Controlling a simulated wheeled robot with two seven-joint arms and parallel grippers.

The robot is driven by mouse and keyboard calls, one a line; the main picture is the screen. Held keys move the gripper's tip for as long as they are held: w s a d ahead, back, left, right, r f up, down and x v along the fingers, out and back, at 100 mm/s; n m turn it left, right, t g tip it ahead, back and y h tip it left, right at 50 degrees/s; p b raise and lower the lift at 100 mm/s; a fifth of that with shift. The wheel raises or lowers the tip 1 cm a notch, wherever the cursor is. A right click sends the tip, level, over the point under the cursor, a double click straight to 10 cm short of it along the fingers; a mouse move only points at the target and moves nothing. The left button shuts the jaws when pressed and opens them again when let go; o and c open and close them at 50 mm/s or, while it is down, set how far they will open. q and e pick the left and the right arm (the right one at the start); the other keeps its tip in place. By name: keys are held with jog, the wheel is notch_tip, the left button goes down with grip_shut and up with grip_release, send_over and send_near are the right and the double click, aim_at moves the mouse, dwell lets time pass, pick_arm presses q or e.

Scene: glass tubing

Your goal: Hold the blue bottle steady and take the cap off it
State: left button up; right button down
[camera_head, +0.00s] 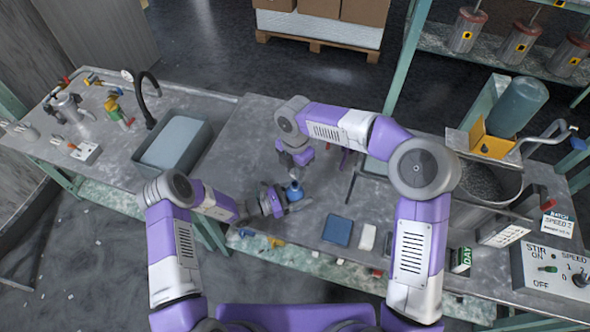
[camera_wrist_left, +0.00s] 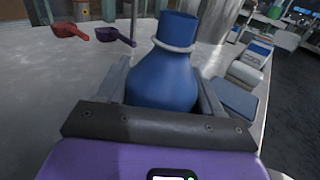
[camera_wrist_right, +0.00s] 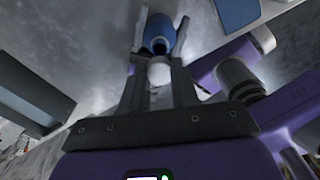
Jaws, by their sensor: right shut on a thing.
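The blue bottle (camera_head: 294,191) stands upright on the grey bench. In the left wrist view the bottle (camera_wrist_left: 163,82) sits between the fingers of my left gripper (camera_wrist_left: 165,85), one along each side, seemingly touching it. Its blue neck has a pale ring, and no cap shows on it there. My right gripper (camera_wrist_right: 157,75) points down above the bottle, with a round white cap (camera_wrist_right: 159,72) between its fingers. Beyond the cap, the right wrist view shows the bottle's dark mouth (camera_wrist_right: 158,47), so the cap looks apart from it. The exact gap is hard to judge.
A blue pad (camera_head: 337,231) and a white block (camera_head: 367,237) lie on the bench right of the bottle. A grey basin (camera_head: 174,141) is at the left. Red and purple scoops (camera_wrist_left: 115,37) lie behind the bottle. A stirrer control box (camera_head: 552,272) stands at the right.

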pick_arm(q)
jog(key=o, duration=0.5)
jog(key=shift+a, duration=0.1)
